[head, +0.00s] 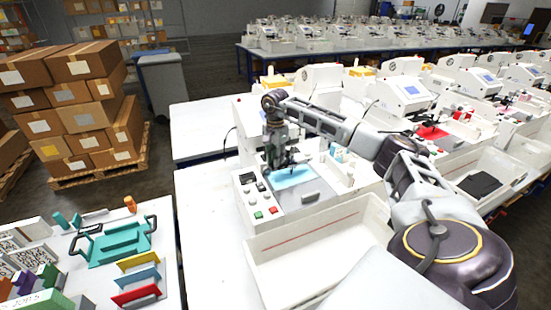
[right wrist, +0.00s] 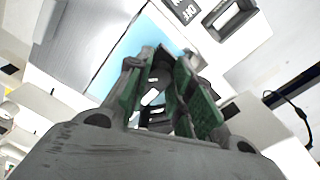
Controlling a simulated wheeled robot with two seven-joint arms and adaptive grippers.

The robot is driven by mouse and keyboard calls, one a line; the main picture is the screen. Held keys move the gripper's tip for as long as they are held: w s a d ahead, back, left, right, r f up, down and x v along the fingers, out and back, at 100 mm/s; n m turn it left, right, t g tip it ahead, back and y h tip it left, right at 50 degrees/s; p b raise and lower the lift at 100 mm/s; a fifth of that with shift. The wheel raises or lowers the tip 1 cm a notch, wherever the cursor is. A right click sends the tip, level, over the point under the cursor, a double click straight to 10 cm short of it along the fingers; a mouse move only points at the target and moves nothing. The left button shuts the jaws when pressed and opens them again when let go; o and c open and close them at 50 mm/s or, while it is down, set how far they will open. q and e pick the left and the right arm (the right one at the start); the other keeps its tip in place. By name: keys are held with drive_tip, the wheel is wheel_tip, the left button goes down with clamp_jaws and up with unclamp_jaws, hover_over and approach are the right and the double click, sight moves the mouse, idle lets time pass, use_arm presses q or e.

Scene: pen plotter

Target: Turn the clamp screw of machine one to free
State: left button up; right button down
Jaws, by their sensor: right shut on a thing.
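The nearest plotter (head: 262,200) stands on the white bench, with a light blue sheet (head: 296,178) on its bed. My right gripper (head: 282,166) reaches down over the plotter, at the left end of the sheet. In the right wrist view its green-padded fingers (right wrist: 168,98) are closed around a small dark part (right wrist: 161,74), which fits the clamp screw. The fingers hide most of it, so its turn position cannot be told. The blue sheet (right wrist: 135,45) lies beyond the fingertips. My left gripper is not in view.
The plotter's panel has a green button (head: 258,214) and a red button (head: 273,210). A white bin (head: 318,250) stands in front of it. More plotters line the bench to the right. A side table at left holds a teal tray (head: 120,241) with handles. Stacked cartons (head: 85,118) stand behind.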

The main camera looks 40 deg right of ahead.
idle(0.4)
drive_tip(key=c, duration=1.2)
unclamp_jaws()
drive_tip(key=shift+r, duration=0.15)
wheel_tip(320, 180, up, 12)
drive_tip(key=shift+f, duration=0.2)
